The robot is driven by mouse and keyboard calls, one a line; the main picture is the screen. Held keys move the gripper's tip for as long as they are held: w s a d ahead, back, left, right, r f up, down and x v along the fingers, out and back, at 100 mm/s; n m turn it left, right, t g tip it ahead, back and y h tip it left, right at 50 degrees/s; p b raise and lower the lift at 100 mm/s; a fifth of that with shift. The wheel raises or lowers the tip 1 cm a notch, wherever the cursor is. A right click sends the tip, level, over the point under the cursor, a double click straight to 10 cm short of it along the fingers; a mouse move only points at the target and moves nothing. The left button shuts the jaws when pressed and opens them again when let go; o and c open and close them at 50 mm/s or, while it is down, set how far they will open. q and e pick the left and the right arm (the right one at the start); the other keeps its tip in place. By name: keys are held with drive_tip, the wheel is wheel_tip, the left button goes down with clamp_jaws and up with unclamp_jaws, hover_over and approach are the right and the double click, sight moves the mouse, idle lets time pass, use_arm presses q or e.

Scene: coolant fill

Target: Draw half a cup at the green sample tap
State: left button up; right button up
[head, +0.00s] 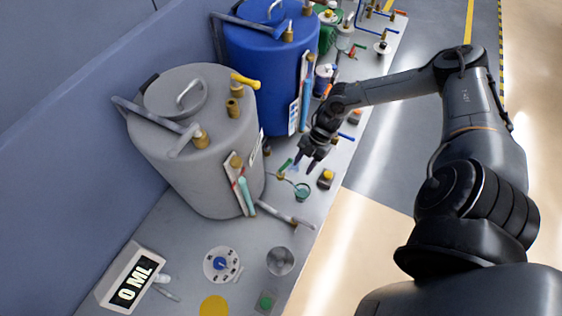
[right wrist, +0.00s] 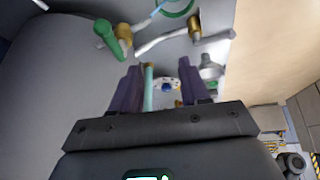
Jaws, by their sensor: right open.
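The tap with the green lever (head: 286,166) sticks out low at the right of the grey tank (head: 185,150). It also shows at upper left in the right wrist view (right wrist: 112,38). A small green-rimmed round vessel (head: 302,191) stands beside the tap; its rim is cut off at the top of the right wrist view (right wrist: 178,8). A metal cup (head: 280,261) stands at the front of the bench. My right gripper (head: 308,163) is open and empty, just behind the green lever and apart from it. Its two purple fingers (right wrist: 160,85) are spread. My left gripper is not seen.
A yellow button (head: 327,177) is right of the vessel. A pipe (head: 285,215), a white dial (head: 221,264), a yellow disc (head: 214,306) and a green button (head: 266,301) lie nearer. A blue tank (head: 265,70) stands behind.

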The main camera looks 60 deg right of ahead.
drive_tip(key=t+h, duration=0.1)
approach(288, 162)
drive_tip(key=s+r, duration=0.1)
drive_tip(key=r, duration=0.1)
drive_tip(key=x, duration=0.5)
drive_tip(key=p+x, duration=0.1)
drive_tip(key=x, duration=0.4)
drive_tip(key=shift+w+d+f, duration=0.15)
drive_tip(key=shift+w+f, duration=0.1)
clamp_jaws()
